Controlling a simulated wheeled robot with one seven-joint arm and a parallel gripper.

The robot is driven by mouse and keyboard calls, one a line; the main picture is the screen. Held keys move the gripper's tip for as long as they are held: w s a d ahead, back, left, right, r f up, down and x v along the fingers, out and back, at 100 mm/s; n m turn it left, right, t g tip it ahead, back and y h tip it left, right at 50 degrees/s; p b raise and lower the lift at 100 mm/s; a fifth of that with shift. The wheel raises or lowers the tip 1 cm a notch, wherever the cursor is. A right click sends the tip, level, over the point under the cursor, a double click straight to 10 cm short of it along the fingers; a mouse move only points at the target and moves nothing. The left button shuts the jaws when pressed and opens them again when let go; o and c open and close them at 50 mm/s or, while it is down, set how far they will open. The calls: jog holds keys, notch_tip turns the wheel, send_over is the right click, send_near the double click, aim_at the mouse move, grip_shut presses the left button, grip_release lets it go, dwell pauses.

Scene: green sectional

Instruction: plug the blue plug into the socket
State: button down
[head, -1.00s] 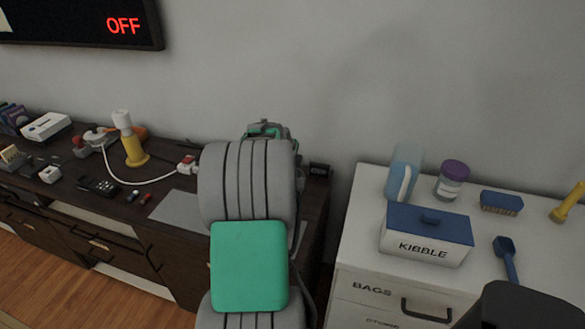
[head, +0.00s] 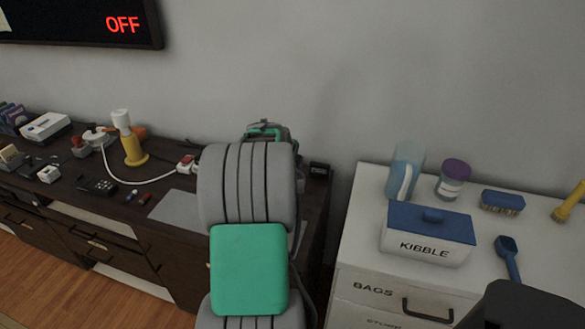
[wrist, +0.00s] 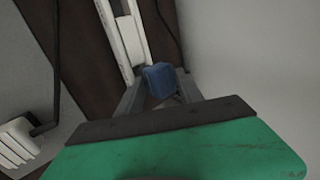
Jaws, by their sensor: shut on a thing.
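The blue plug (wrist: 160,80) shows in the wrist view between the two grey fingers of my gripper (wrist: 157,92). My gripper is shut on it. Just beyond the plug is a long white strip (wrist: 131,38) lying against dark wood. I cannot tell whether the plug touches it, and no socket holes can be made out. In the head view my grey and green arm hides the plug and most of the gripper. A red and white block (head: 186,163) on a white cord sits on the dark desk, left of my arm.
The dark desk (head: 175,210) holds a yellow and white object (head: 131,142) and several small items. A small black box (head: 319,170) stands right of my arm. A white cabinet (head: 352,250) with a kibble box (head: 428,245) stands at right. A white ribbed object (wrist: 18,145) shows in the wrist view.

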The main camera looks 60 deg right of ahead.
jog(key=shift+f+b, duration=1.2)
jog(key=shift+f, duration=0.2)
jog(key=c, duration=1)
grip_release()
jog(key=o, duration=0.3)
jog(key=shift+f, duration=0.1)
jog(key=shift+a+f, duration=0.25)
jog(key=shift+f, duration=0.05)
jog(key=v, duration=0.5)
jog(key=d+v, duration=0.1)
jog(key=v, duration=0.2)
jog(key=shift+a+r, duration=0.15)
jog(key=shift+r, duration=0.35)
